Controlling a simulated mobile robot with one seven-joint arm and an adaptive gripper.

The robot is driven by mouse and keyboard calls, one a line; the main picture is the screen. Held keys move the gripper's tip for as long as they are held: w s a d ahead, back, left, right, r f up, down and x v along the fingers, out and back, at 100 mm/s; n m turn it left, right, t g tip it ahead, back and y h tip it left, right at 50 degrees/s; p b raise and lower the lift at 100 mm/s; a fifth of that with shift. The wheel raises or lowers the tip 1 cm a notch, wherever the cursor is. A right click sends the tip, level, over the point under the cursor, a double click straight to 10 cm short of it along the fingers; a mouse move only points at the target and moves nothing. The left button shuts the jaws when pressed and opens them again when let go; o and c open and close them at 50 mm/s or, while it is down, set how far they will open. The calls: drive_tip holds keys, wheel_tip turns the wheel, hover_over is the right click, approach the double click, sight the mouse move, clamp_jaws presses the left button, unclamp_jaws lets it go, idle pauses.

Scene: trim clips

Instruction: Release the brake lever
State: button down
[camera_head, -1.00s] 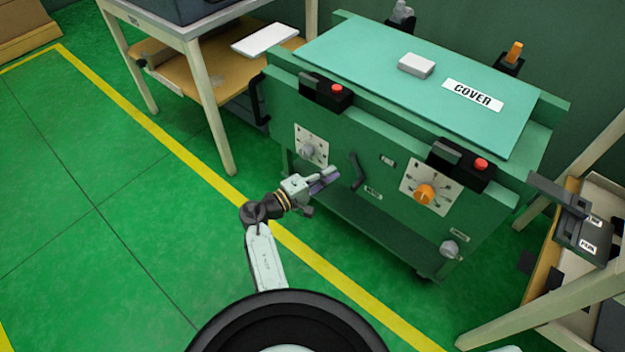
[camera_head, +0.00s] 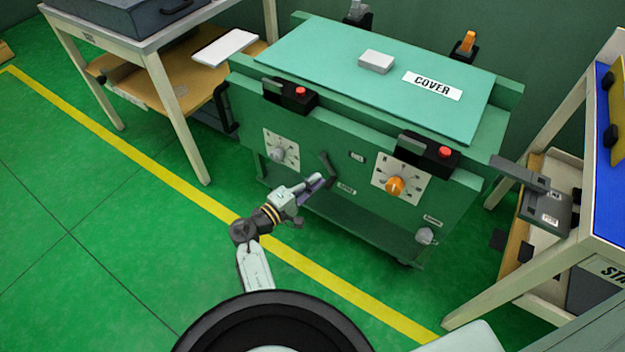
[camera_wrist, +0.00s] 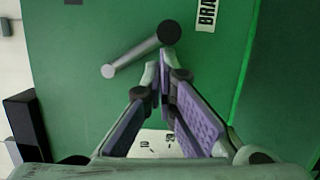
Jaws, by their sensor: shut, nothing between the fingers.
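In the wrist view the lever (camera_wrist: 140,52) is a grey rod slanting from a dark round end beside a white label reading "BRA" to a pale tip. My gripper (camera_head: 319,181) is at the panel, just left of the lever's lower part. In the wrist view my gripper's fingertips (camera_wrist: 158,72) are together and empty, just below the rod. I cannot tell whether they touch it.
A dial with a grey knob (camera_head: 279,154) is left of the lever and one with an orange knob (camera_head: 395,186) is right. Black boxes with red buttons (camera_head: 301,91) sit above. A table (camera_head: 160,40) stands left and a shelf unit (camera_head: 560,200) right. The green floor in front is clear.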

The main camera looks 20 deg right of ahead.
sight(326, 186)
drive_tip(key=shift+s+d+n, duration=0.2)
drive_tip(key=shift+s+n, duration=0.05)
drive_tip(key=shift+n, duration=0.35)
drive_tip(key=s+n+p, duration=0.1)
drive_tip(key=n, duration=0.2)
drive_tip(key=s+d+r+n+t+p, duration=0.1)
drive_tip(key=n, duration=0.2)
drive_tip(key=d+r+n+t+h+p, duration=0.1)
drive_tip(key=n, duration=0.2)
drive_tip(key=shift+s+d, duration=0.1)
drive_tip(key=shift+s, duration=0.3)
drive_tip(key=shift+f, duration=0.15)
